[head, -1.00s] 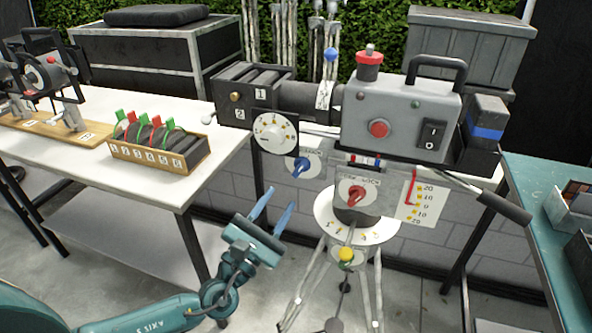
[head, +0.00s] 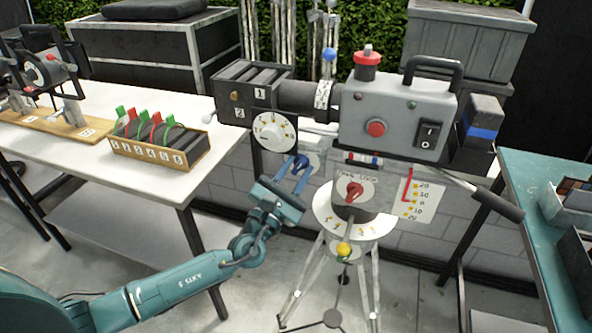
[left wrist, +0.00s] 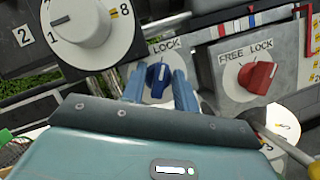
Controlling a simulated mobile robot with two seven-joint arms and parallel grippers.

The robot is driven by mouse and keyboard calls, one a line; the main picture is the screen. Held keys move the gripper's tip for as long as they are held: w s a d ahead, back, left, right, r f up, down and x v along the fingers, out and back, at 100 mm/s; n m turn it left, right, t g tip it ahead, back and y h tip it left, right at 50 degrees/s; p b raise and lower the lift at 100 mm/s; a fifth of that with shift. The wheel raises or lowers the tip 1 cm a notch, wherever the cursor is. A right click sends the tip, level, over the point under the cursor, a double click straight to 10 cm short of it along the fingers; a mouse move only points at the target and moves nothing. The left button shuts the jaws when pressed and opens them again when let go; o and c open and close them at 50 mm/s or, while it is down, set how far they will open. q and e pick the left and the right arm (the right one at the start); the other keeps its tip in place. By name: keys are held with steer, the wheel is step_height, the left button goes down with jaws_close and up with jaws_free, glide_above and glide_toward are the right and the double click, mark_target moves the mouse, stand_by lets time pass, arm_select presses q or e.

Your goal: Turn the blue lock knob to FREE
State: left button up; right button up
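The blue lock knob (left wrist: 157,77) sits on a white round plate on the camera head's left side. In the left wrist view the word LOCK shows above it; the rest of its label is hidden. The knob's pointer stands about upright there. My left gripper (head: 296,172) is in front of the knob in the head view, with its blue fingers open. In the left wrist view its fingers (left wrist: 159,84) stand on either side of the knob; I cannot tell if they touch it. My right gripper is not in view.
A red knob (left wrist: 257,77) marked FREE LOCK is right of the blue one. A large numbered dial (left wrist: 82,26) is above left. The tripod (head: 372,270) stands below. A white table (head: 60,165) with a wooden rack (head: 158,158) is at left.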

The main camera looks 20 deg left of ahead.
arm_select(q)
steer(key=c, duration=0.3)
